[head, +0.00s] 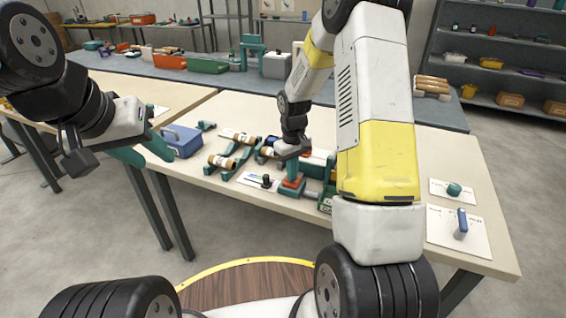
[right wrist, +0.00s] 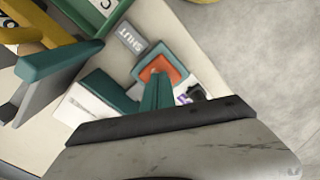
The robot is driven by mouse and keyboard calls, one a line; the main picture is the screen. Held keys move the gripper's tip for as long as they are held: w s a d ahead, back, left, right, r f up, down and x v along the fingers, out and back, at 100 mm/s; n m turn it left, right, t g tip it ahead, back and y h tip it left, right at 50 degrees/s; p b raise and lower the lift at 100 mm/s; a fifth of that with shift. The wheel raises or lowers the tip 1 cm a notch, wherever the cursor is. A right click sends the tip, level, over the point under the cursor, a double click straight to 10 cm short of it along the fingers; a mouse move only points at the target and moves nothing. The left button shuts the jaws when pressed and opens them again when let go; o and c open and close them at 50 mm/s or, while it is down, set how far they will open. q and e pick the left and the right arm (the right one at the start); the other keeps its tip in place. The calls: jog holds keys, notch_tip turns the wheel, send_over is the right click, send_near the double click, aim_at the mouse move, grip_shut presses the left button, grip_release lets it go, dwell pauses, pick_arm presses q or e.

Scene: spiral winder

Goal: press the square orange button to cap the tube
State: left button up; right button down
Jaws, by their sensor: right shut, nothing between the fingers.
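The square orange button (head: 292,182) sits on a small teal block near the table's front edge. In the right wrist view the button (right wrist: 170,68) shows orange in a teal surround. My right gripper (head: 293,172) points down right over it, and its closed teal fingers (right wrist: 157,80) overlap the button's edge there. I cannot tell whether they touch it. Brown tubes lie on teal supports to the left, one in front (head: 222,161). My left gripper (head: 143,153) hangs at the left of the table, with its teal fingers apart and empty.
A blue box (head: 182,141) stands on the table near my left gripper. A grey label (right wrist: 131,38) lies beside the button. White cards with a teal knob (head: 454,189) and a blue handle (head: 461,223) lie at the right. My right arm hides part of the machine.

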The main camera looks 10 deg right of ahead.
jog(key=shift+f, duration=0.1)
dwell(0.3)
notch_tip(320, 180, up, 8)
dwell(0.8)
jog(key=s+r+m+t+y, duration=0.1)
jog(key=s+r+t, duration=0.1)
jog(key=s+r, duration=0.5)
jog(key=s+r+m+t, duration=0.1)
jog(key=s+r, duration=0.3)
jog(key=r, duration=0.5)
jog(key=s+a+r+m+t, duration=0.1)
jog(key=s+r, duration=0.1)
jog(key=s, duration=0.4)
jog(key=s+a+r+m+t+y, duration=0.1)
jog(key=s+r+t, duration=0.1)
jog(key=s, duration=0.5)
jog(key=shift+s+m, duration=0.15)
jog(key=shift+m, duration=0.15)
jog(key=shift+a+r, duration=0.1)
